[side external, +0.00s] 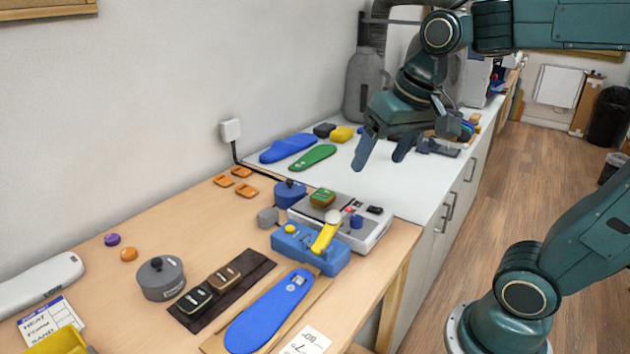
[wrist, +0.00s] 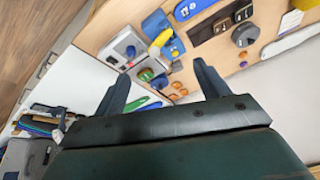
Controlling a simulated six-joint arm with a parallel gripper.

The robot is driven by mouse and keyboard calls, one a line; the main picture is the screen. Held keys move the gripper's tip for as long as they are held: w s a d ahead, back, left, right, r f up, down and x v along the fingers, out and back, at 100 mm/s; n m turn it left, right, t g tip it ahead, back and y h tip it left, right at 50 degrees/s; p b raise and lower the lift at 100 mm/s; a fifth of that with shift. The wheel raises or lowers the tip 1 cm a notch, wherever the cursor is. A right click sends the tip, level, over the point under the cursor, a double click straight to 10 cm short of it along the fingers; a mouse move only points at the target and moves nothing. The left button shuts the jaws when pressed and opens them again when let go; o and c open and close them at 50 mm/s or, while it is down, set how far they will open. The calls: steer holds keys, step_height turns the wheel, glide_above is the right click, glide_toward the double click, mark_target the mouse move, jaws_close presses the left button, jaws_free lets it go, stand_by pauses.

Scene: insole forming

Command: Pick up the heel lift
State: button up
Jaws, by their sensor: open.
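My gripper (side external: 380,161) is open and empty, held in the air over the white counter behind the grey machine (side external: 372,235). No part is labelled as the heel lift. A small green and orange-brown block (side external: 323,197) on the grey machine's plate may be it. In the wrist view, this block (wrist: 146,75) appears between the open fingers (wrist: 160,68), nearer the left one, and well beyond them. Two other small pieces, a dark green one (side external: 195,299) and a brown one (side external: 224,278), lie on a dark strip (side external: 255,268) on the wooden table.
A blue box with a yellow lever (side external: 310,248) stands before the machine. A blue insole (side external: 268,312) lies at the table's front. Another blue insole (side external: 287,147) and a green one (side external: 313,157) lie on the counter. A grey lidded pot (side external: 160,278) stands left.

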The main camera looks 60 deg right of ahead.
steer(key=w+d+m+g, duration=0.1)
steer(key=w+d+m, duration=0.25)
steer(key=w, duration=0.35)
steer(key=m+g, duration=0.3)
steer(key=m, duration=0.7)
glide_above(322, 196)
steer(key=shift+w+f, duration=0.1)
steer(key=shift+f, duration=9)
steer(key=shift+f, duration=0.1)
steer(key=shift+f, duration=2.5)
steer(key=c, duration=1)
